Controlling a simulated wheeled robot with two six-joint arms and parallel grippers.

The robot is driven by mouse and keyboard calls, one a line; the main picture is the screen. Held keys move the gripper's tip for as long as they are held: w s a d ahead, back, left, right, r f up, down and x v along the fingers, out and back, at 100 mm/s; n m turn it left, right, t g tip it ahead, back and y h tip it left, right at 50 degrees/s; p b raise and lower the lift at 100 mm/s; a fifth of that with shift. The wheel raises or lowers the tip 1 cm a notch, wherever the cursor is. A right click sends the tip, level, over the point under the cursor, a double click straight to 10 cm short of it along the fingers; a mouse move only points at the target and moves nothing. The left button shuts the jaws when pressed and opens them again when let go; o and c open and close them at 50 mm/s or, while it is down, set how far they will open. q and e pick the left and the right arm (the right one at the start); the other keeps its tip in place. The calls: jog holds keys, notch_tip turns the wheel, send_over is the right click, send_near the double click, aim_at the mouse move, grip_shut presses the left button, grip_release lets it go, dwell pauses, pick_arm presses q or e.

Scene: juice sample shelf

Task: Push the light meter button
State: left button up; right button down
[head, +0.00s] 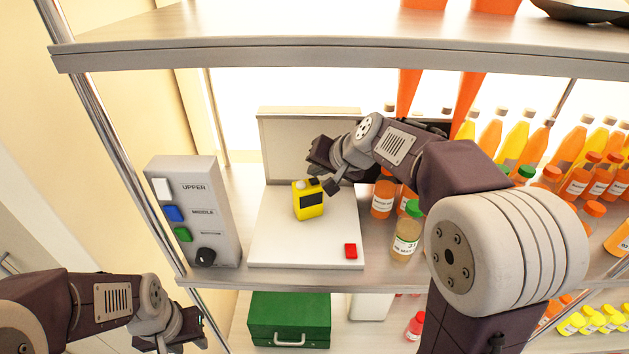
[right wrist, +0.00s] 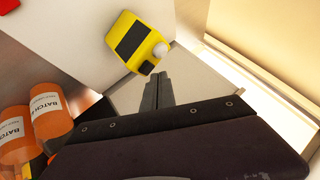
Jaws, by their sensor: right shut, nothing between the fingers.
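The yellow light meter (head: 308,203) with a dark screen stands on the white board on the middle shelf. In the right wrist view the light meter (right wrist: 132,38) shows a pale round button (right wrist: 161,50) and a dark knob (right wrist: 147,67) on its near end. My right gripper (head: 330,186) is shut and empty, close to that end of the meter. In the right wrist view its fingertips (right wrist: 157,78) are just beside the knob; I cannot tell whether they touch. My left gripper (head: 190,335) is low at the left, away from the meter; its fingers are too unclear to judge.
A grey control box (head: 192,208) stands left of the white board (head: 300,250), which has a red button (head: 351,251). Juice bottles (head: 408,232) crowd the right. The upper shelf (head: 300,45) hangs above. A green box (head: 290,318) sits below.

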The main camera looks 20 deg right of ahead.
aim_at(316, 182)
jog(key=shift+f, duration=0.3)
jog(key=shift+f+b, duration=0.3)
jog(key=shift+b, duration=0.15)
jog(key=shift+r, duration=0.15)
jog(key=shift+r+p, duration=0.6)
jog(key=shift+r, duration=0.05)
notch_tip(316, 182, up, 6)
jog(key=p, duration=0.5)
